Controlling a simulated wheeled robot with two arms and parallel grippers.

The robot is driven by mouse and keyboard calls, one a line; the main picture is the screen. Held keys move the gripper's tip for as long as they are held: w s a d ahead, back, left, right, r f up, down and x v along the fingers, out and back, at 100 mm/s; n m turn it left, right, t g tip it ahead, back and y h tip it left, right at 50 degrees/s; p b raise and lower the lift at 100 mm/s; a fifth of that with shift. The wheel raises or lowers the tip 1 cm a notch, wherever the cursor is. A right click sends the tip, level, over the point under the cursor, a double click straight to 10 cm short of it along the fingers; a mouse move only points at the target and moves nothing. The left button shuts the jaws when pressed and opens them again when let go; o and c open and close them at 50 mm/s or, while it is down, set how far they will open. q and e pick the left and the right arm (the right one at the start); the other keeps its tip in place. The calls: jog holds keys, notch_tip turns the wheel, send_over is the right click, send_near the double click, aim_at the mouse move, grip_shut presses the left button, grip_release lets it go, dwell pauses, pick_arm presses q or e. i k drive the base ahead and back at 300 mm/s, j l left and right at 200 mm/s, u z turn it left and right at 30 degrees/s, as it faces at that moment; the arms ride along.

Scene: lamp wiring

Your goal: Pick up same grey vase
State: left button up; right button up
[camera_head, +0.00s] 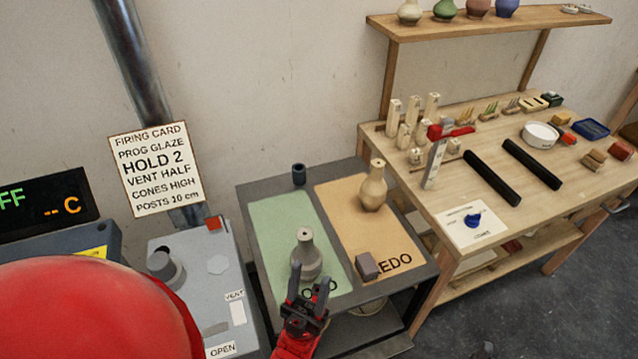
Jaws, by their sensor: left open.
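A grey vase (306,255) with a narrow neck stands upright on the green mat (270,222) of the small dark table. My left gripper (309,283) is open just in front of the vase, on its near side, with its fingers pointing towards it. The fingers overlap the vase's lower part in the picture, so I cannot tell whether they touch it. A tan vase (373,188) stands on the orange mat (340,205) marked "REDO", to the right. My right gripper is not in view.
A small grey block (366,266) lies on the orange mat, right of the gripper. A dark cup (299,174) stands at the table's back. The wooden workbench (450,190) with tools is at right; a grey control box (190,262) is at left.

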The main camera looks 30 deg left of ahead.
aim_at(311, 258)
jog(key=u, duration=0.85)
jog(key=k+l+u, duration=0.1)
jog(key=k, duration=0.3)
